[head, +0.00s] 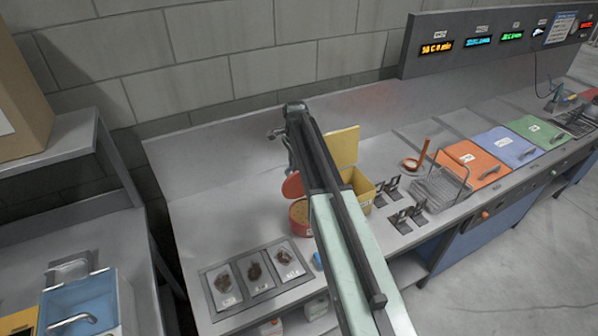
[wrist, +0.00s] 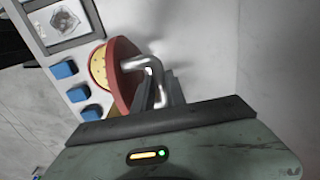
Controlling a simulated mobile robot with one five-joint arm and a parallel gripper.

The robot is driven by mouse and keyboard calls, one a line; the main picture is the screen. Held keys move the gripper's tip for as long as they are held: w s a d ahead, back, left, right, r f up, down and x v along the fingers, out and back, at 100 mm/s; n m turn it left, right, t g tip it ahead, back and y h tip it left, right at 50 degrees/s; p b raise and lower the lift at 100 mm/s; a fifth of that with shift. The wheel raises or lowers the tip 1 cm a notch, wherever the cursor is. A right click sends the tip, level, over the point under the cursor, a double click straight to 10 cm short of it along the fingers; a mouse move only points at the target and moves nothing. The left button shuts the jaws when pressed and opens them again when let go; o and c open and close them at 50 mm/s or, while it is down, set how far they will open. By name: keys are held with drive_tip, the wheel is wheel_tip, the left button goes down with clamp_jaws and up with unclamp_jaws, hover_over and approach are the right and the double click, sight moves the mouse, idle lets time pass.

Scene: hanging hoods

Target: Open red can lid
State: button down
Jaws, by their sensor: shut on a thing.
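The red can (head: 299,216) stands on the grey counter, left of my arm, with tan contents showing. Its red lid (head: 293,186) is raised and tilted up at the can's far side, apart from the front rim. In the wrist view the lid (wrist: 128,88) is seen nearly edge-on, with the tan contents (wrist: 97,66) beside it. A bent metal handle (wrist: 150,66) sticks out from the lid. My gripper (wrist: 165,88) is shut on this handle. My arm hides part of the can's right side in the head view.
A yellow container (head: 362,186) with its lid up stands right of my arm. A framed tray of dark samples (head: 255,277) lies in front of the can. Black clips, a wire basket (head: 437,188) and coloured panels are farther right. The wall is behind.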

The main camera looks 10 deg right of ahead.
drive_tip(key=w, duration=0.1)
drive_tip(key=w+b, duration=0.1)
drive_tip(key=w+a+f, duration=0.1)
drive_tip(key=shift+w+f, duration=0.1)
drive_tip(key=shift+w, duration=0.2)
idle(0.5)
drive_tip(key=c, duration=1.5)
unclamp_jaws()
drive_tip(key=shift+c, duration=0.2)
drive_tip(key=shift+o, duration=0.9)
drive_tip(key=shift+w+f, duration=0.3)
drive_tip(key=shift+s, duration=0.1)
drive_tip(key=shift+r, duration=0.1)
